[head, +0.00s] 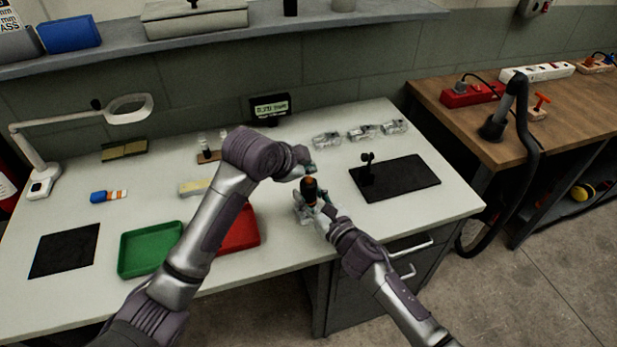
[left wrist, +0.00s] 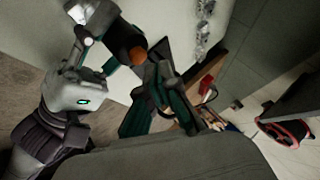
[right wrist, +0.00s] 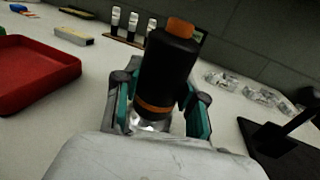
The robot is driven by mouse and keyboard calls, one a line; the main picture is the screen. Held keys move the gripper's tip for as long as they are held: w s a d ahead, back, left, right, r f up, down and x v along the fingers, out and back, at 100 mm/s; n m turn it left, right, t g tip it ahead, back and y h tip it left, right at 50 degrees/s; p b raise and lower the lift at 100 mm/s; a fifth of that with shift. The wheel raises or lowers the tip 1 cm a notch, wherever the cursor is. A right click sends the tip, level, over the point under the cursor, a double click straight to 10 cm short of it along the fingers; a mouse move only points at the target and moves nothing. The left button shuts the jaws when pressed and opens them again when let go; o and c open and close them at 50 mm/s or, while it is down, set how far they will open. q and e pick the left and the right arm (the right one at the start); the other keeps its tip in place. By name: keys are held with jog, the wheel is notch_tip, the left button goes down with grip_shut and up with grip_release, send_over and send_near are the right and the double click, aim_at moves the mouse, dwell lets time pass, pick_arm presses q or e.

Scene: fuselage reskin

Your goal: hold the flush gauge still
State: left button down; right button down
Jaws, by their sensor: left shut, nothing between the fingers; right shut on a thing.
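The flush gauge (head: 310,189) is a black cylinder with an orange top and an orange band near its lower end. It stands roughly upright in my right gripper (head: 308,207), near the front of the white bench. In the right wrist view the gauge (right wrist: 166,72) sits between the teal finger pads, and my right gripper (right wrist: 158,108) is shut on it. My left gripper (head: 307,171) is shut and empty, just above and behind the gauge's top. The left wrist view shows the gauge's orange top (left wrist: 133,57) beside the left fingers (left wrist: 155,92); whether they touch is unclear.
A red tray (head: 240,232) and a green tray (head: 150,250) lie left of the gauge. A black plate (head: 408,180) with a small stand is to the right. Several clear-wrapped parts (head: 362,132) lie behind. A small display (head: 270,107) stands at the back.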

aim_at(307, 180)
pick_arm(q)
jog(key=shift+f, duration=0.15)
jog(key=shift+f, duration=0.3)
jog(key=shift+f, duration=0.55)
dwell(0.8)
jog(key=shift+r, duration=1)
jog(key=shift+r, duration=0.1)
jog(key=shift+r, duration=2.4)
